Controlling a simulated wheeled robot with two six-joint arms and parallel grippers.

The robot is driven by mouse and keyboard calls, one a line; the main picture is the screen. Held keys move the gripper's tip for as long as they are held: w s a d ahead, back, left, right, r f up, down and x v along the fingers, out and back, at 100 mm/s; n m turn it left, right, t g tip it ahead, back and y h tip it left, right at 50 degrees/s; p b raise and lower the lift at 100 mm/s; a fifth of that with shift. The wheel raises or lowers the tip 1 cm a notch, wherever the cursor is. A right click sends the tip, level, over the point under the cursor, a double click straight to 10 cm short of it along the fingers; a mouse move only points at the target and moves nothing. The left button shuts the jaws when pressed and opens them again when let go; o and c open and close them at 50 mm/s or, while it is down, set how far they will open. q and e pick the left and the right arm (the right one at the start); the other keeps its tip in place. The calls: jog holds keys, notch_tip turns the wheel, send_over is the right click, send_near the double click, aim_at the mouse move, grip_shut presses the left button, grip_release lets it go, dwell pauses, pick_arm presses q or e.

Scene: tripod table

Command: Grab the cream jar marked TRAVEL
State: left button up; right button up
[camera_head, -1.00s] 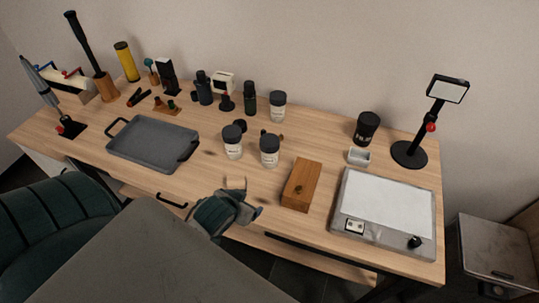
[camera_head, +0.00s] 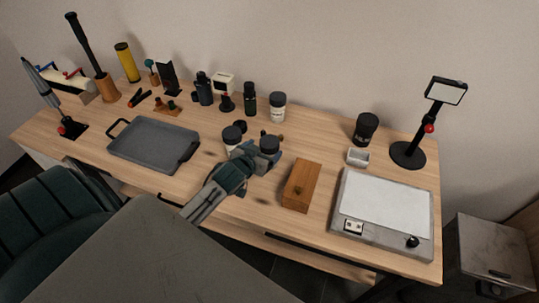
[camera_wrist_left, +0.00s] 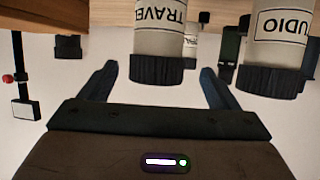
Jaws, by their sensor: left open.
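The cream jar marked TRAVEL (camera_wrist_left: 165,35) is a white jar with a black lid. It appears upside down in the left wrist view, between my left gripper's open fingers (camera_wrist_left: 158,72). In the head view its black lid (camera_head: 269,144) shows above my left gripper (camera_head: 266,157), which hides most of its body. I cannot tell whether either finger touches it. A similar jar, its label reading "UDIO" in part (camera_wrist_left: 280,30), stands beside it, at left in the head view (camera_head: 231,140). My right gripper is not in view.
A wooden block (camera_head: 301,187) lies just right of the gripper. A grey tray (camera_head: 150,145) is at left. Another white jar (camera_head: 278,107) and dark bottles stand behind. A white-topped device (camera_head: 385,210) and a stand (camera_head: 408,153) are at right.

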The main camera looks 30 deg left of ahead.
pick_arm(q)
jog(key=p+x, duration=0.1)
jog(key=x, duration=0.3)
jog(key=shift+d+f+p, duration=0.15)
jog(key=shift+d+p, duration=0.05)
jog(key=shift+p, duration=0.15)
jog(key=shift+w+f, duration=0.2)
jog(key=shift+w, duration=0.1)
jog(key=shift+c, duration=0.2)
jog(key=c, duration=1)
jog(key=shift+c, duration=0.3)
